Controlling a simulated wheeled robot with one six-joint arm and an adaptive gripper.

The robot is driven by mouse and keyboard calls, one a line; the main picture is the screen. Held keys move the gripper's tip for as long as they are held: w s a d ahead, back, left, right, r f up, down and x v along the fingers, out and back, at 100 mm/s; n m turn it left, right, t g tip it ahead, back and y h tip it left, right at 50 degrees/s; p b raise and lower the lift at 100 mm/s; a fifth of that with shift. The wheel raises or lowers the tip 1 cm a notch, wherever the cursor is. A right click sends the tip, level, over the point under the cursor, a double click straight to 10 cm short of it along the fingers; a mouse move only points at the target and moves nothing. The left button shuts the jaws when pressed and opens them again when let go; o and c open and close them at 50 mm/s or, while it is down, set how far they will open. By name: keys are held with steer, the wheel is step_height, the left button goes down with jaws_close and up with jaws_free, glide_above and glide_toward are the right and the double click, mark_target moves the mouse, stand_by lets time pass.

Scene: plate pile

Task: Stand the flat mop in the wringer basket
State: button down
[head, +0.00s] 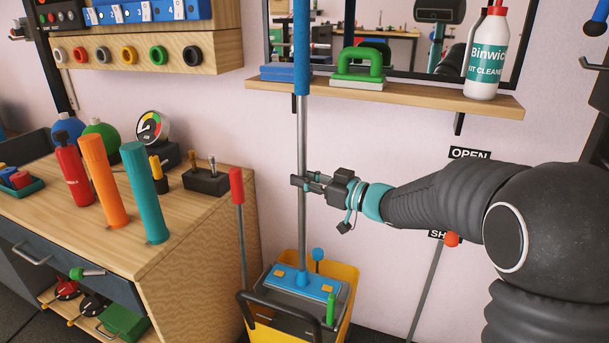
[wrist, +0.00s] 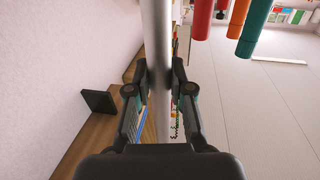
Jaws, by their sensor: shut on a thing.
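The flat mop has a blue grip (head: 301,45), a grey metal pole (head: 302,140) and a blue flat head (head: 300,283). It stands nearly upright in the head view. My gripper (head: 303,182) is shut on the pole at about mid-height; the pole (wrist: 158,40) also runs between the fingers in the wrist view. The mop head is over the grey wringer basket (head: 345,295) on the yellow bucket (head: 348,274). I cannot tell whether the head rests on the basket or hovers just above it. The basket's inside is mostly hidden by the head.
A red-tipped lever (head: 237,186) rises left of the bucket, with a black handle (head: 262,318) in front. A wooden bench (head: 200,235) with upright orange and teal cylinders stands left. A wall shelf (head: 420,92) holds a white bottle (head: 487,55) and a green-handled brush (head: 362,62) behind the mop.

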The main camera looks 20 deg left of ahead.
step_height(320, 180, down, 7)
steer(key=b, duration=0.3)
steer(key=shift+r, duration=0.15)
steer(key=shift+f+b, duration=0.4)
stand_by(1.0)
steer(key=c, duration=1)
jaws_free()
steer(key=shift+o, duration=0.2)
steer(key=shift+f, duration=0.1)
steer(key=shift+d, duration=0.1)
